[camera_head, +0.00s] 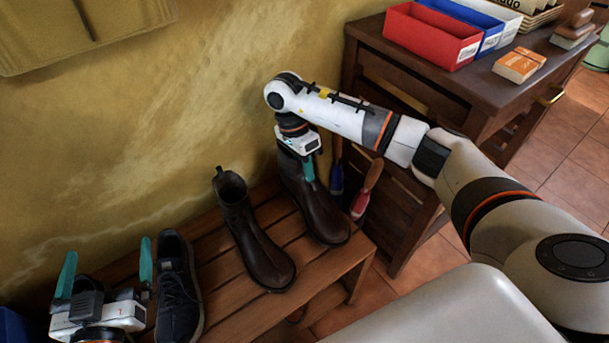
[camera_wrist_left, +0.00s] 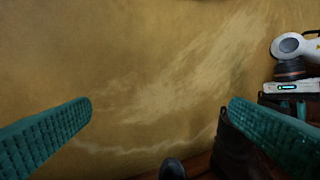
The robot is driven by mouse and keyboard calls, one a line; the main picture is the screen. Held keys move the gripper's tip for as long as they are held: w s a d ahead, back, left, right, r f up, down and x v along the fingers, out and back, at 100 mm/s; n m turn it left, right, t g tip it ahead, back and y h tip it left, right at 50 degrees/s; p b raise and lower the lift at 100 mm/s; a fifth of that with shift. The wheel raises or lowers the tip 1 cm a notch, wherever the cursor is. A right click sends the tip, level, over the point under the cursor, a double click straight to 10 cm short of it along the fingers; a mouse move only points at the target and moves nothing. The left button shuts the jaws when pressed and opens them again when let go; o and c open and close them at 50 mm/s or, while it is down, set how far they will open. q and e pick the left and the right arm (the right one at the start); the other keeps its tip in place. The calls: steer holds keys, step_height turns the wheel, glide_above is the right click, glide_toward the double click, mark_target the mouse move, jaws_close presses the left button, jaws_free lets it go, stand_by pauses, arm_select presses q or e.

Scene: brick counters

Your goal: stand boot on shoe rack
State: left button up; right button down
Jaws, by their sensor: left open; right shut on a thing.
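A dark brown boot (camera_head: 318,214) stands upright at the right end of the slatted wooden shoe rack (camera_head: 333,267). My right gripper (camera_head: 308,168) is shut on the top of its shaft. A second brown boot (camera_head: 250,232) stands upright to its left, apart from it; it also shows in the left wrist view (camera_wrist_left: 232,150). My left gripper (camera_head: 107,277) is open and empty at the left, beside a dark lace-up shoe (camera_head: 178,290). In the left wrist view its teal fingers are wide apart, with mostly wall between them. The gripped part of the boot is partly hidden by the fingers.
A dark wooden cabinet (camera_head: 420,80) stands right of the rack, with a red bin (camera_head: 431,36), a blue bin and orange-and-white boxes on top. Brushes with red (camera_head: 361,203) and blue heads hang by its side. The yellow wall is close behind the rack.

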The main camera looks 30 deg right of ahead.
step_height(320, 180, down, 2)
steer(key=shift+f, duration=0.1)
arm_select(q)
steer(key=shift+d+r+t+h, duration=0.2)
steer(key=shift+r+t+h, duration=0.2)
steer(key=shift+r+t, duration=0.6)
steer(key=shift+r, duration=0.3)
arm_select(e)
steer(key=shift+f, duration=0.15)
steer(key=c, duration=1.3)
jaws_free()
arm_select(q)
steer(key=shift+r, duration=0.15)
